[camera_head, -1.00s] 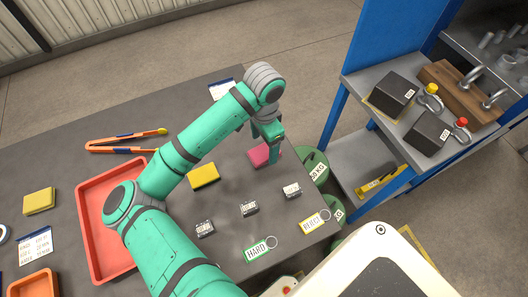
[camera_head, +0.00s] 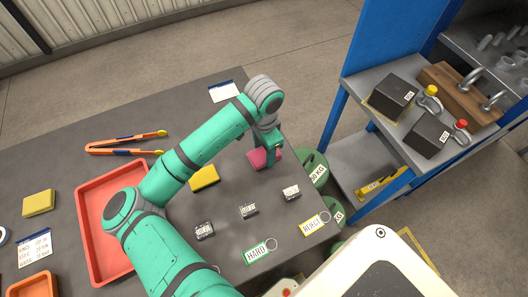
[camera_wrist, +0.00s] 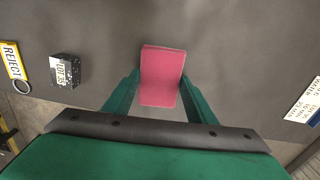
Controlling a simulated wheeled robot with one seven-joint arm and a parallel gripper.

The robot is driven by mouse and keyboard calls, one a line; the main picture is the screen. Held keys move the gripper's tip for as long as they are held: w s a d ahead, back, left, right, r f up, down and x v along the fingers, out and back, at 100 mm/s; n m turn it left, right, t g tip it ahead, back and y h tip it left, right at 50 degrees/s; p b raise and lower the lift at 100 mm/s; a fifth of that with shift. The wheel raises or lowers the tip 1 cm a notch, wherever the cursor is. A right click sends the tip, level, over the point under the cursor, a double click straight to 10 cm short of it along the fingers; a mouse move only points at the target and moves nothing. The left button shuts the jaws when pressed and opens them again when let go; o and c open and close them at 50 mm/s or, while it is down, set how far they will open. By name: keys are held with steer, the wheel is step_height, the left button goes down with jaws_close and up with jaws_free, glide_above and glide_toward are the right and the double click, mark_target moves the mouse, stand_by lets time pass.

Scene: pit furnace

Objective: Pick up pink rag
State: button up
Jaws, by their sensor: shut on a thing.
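The pink rag (camera_head: 259,158) is a small flat block near the right end of the dark table. In the wrist view the pink rag (camera_wrist: 162,76) stands between the two green fingers. My gripper (camera_head: 272,155) is at the rag in the head view and partly covers it. In the wrist view my gripper (camera_wrist: 160,88) has a finger on each side of the rag and is shut on it. I cannot tell whether the rag is off the table.
A yellow rag (camera_head: 204,177) lies left of the pink one. Small dark labelled blocks (camera_head: 249,211) and HARD (camera_head: 257,251) and REJECT (camera_head: 312,225) tags lie in front. A red tray (camera_head: 89,238) and tongs (camera_head: 125,149) are at left. A blue-framed shelf (camera_head: 338,100) stands at right.

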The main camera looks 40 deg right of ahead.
mark_target(264, 153)
steer(key=shift+r, duration=0.15)
steer(key=shift+r, duration=0.2)
step_height(264, 153, up, 2)
steer(key=shift+r, duration=0.2)
steer(key=s+a+r, duration=0.6)
steer(key=s+r, duration=0.4)
steer(key=s, duration=0.2)
steer(key=shift+s+a, duration=0.15)
steer(key=shift+a, duration=0.2)
steer(key=shift+o, duration=1.3)
steer(key=shift+c, duration=0.8)
steer(key=shift+d+f, duration=0.1)
